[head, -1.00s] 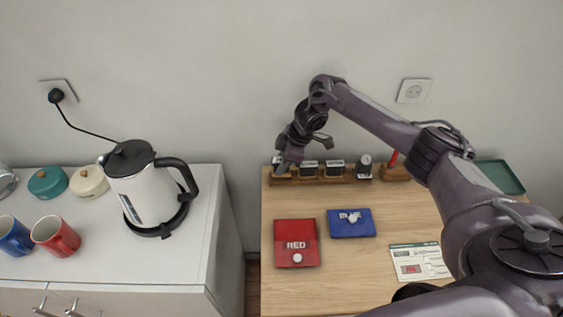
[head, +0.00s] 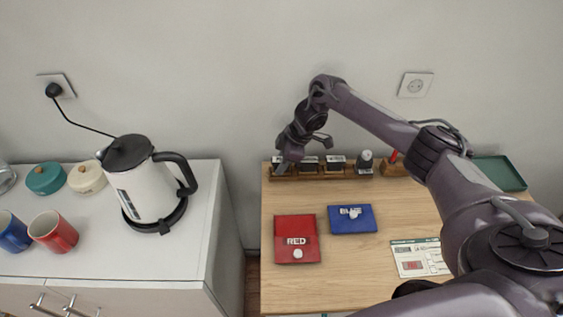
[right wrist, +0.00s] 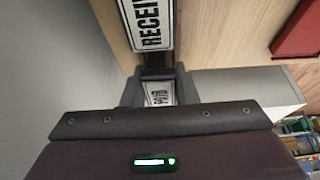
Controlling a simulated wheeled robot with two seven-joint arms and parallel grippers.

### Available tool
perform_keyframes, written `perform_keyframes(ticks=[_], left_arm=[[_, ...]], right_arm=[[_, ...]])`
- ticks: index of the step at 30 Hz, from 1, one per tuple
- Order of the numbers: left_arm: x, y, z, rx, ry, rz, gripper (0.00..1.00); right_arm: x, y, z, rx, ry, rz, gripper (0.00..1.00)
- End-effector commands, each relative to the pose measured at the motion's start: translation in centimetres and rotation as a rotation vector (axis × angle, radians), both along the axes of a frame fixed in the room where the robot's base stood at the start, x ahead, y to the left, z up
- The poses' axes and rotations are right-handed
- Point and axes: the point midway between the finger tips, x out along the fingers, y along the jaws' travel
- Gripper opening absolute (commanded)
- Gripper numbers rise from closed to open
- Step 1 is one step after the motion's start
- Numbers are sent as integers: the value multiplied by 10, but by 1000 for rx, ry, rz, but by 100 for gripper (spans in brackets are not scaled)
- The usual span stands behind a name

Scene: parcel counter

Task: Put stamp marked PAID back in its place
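The stamp marked PAID (right wrist: 158,94) shows its white label between the dark fingers of my right gripper (right wrist: 160,92) in the right wrist view; the fingers appear to press on its sides. In the head view my right gripper (head: 286,163) is low at the left end of the wooden stamp rack (head: 321,178), and it partly hides the stamp there. Whether the stamp rests fully in its slot is hidden. The stamp marked RECEIVED (right wrist: 148,22) stands right beside it. My left gripper is not in view.
Other stamps (head: 335,162) stand along the rack. A red pad (head: 296,228) and a blue pad (head: 345,226) lie in front, with a printed form (head: 418,262) to the right. A green tray (head: 502,174) is at the back right. A kettle (head: 145,185) stands on the left cabinet.

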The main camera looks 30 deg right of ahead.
Motion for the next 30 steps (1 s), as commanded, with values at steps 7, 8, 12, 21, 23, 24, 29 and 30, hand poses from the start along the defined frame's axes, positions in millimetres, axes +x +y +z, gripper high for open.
perform_keyframes(ticks=[7,8,12,21,23,24,29,30], left_arm=[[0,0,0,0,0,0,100],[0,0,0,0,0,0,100],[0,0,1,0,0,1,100],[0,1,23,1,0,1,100],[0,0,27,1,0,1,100],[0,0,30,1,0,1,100],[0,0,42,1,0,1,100],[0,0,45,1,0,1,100]], right_arm=[[0,0,0,0,0,0,39],[0,0,0,0,0,0,39],[0,0,1,0,0,0,39],[-3,-7,22,0,0,0,39],[-4,-9,27,0,0,0,39],[-5,-10,30,0,0,-1,39],[-7,-14,41,1,1,-1,39],[-7,-15,44,1,1,-1,39]])
